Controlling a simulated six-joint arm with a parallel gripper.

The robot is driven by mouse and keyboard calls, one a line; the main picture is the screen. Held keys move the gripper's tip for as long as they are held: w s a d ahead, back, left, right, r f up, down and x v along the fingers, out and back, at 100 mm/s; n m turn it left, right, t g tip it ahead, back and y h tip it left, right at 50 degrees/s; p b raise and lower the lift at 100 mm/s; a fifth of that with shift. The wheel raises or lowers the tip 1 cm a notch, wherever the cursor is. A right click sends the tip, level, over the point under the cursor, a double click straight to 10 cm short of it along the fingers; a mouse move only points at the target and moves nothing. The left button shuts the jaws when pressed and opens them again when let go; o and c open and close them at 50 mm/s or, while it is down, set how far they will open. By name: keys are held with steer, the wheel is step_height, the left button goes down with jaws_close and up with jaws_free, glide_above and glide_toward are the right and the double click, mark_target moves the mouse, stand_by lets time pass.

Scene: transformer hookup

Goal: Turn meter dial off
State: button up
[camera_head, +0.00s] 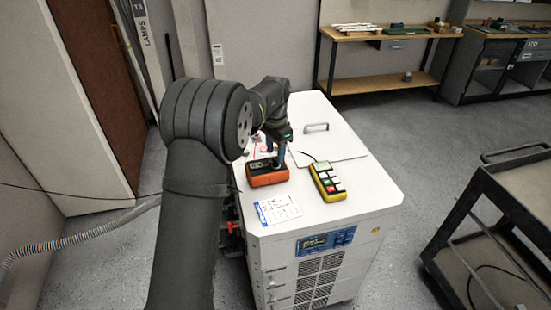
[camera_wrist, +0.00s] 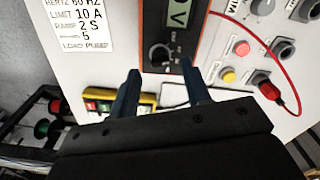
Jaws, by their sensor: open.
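The orange-cased meter (camera_head: 267,177) lies on top of the white cabinet. In the wrist view the meter's dark face shows a grey display (camera_wrist: 178,14) and a round dark dial (camera_wrist: 160,54) with a small light mark. My gripper (camera_wrist: 162,74) is open and empty. Its two blue fingers appear on either side of the dial's lower edge in the wrist view, and I cannot tell how far above the face they are. In the head view my gripper (camera_head: 278,158) is over the meter and hides part of it.
A yellow button box (camera_head: 328,182) lies right of the meter, and a printed card (camera_head: 278,209) lies in front. Panel knobs, a red button (camera_wrist: 241,48) and a red lead (camera_wrist: 270,91) sit beside the meter. A dark cart (camera_head: 500,215) stands at the right.

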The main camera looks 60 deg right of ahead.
mark_target(276, 160)
steer(key=shift+f, duration=1.7)
jaws_close()
steer(key=n, duration=0.3)
steer(key=shift+n, duration=2.3)
